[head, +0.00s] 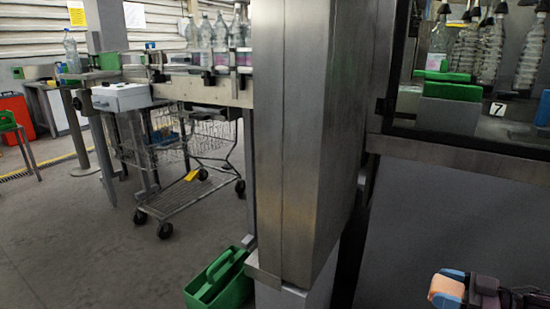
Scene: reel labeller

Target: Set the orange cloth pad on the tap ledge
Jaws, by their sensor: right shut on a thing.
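The orange cloth pad (445,288) shows as a small pale orange patch at the lower right of the head view. My right gripper (459,287) comes in from the lower right edge and is shut on the pad, in front of the grey lower panel of the machine. The gripper's fingers and body hide part of the pad. My left gripper is not in view. I cannot pick out the tap ledge for certain in this view.
A tall steel column (305,140) stands in the middle. To its right is a windowed machine with bottles (530,55) and green blocks (452,90). A green carrier (218,285) and a wire trolley (185,200) stand on the floor at left. A conveyor (205,90) carries bottles.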

